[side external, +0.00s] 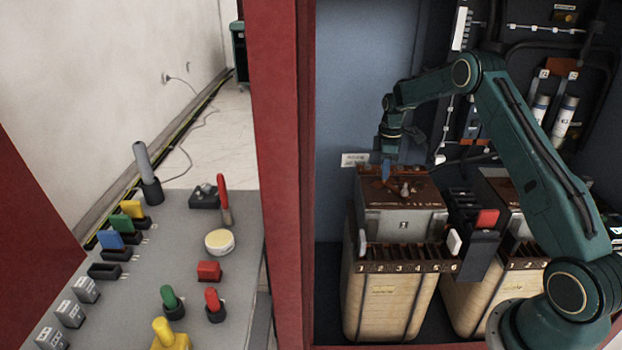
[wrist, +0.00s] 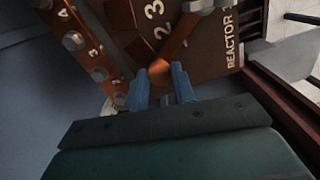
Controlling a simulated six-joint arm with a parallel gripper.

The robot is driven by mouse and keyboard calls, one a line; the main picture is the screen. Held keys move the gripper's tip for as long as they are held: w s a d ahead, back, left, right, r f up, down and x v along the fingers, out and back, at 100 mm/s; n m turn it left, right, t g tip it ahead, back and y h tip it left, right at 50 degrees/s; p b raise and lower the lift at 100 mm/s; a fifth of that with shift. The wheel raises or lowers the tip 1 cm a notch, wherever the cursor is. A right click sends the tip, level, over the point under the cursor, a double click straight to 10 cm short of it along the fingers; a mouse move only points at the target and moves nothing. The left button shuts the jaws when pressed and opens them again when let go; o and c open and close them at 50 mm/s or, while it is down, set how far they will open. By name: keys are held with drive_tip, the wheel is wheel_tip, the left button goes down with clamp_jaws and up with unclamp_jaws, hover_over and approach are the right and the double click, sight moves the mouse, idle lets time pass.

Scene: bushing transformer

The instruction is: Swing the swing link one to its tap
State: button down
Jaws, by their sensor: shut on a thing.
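The swing link (wrist: 182,38) is a copper bar on the brown top plate in the wrist view. It runs from a pivot bolt (wrist: 198,5) at the top edge down to a rounded copper end. My gripper (wrist: 160,76) has its blue fingers shut on that end. Silver tap bolts (wrist: 74,41) sit on an orange copper strip to the left, with numbers beside them. The plate carries large numbers and the word REACTOR (wrist: 233,38). In the side view my gripper (side external: 386,178) points down over the plate of the left transformer (side external: 405,222), marked 1. The link's contact there is too small to tell.
A second transformer (side external: 515,225) stands to the right, with a dark unit with a red block (side external: 487,218) between them. The red cabinet frame (side external: 278,180) stands left of the transformers. A grey bench (side external: 190,250) outside it holds coloured plugs and knobs.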

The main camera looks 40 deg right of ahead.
drive_tip(key=shift+w+a+n, duration=0.1)
drive_tip(key=shift+a+n, duration=0.7)
drive_tip(key=shift+n, duration=0.2)
drive_tip(key=c, duration=1.1)
unclamp_jaws()
drive_tip(key=shift+c, duration=0.2)
wheel_tip(320, 180, up, 14)
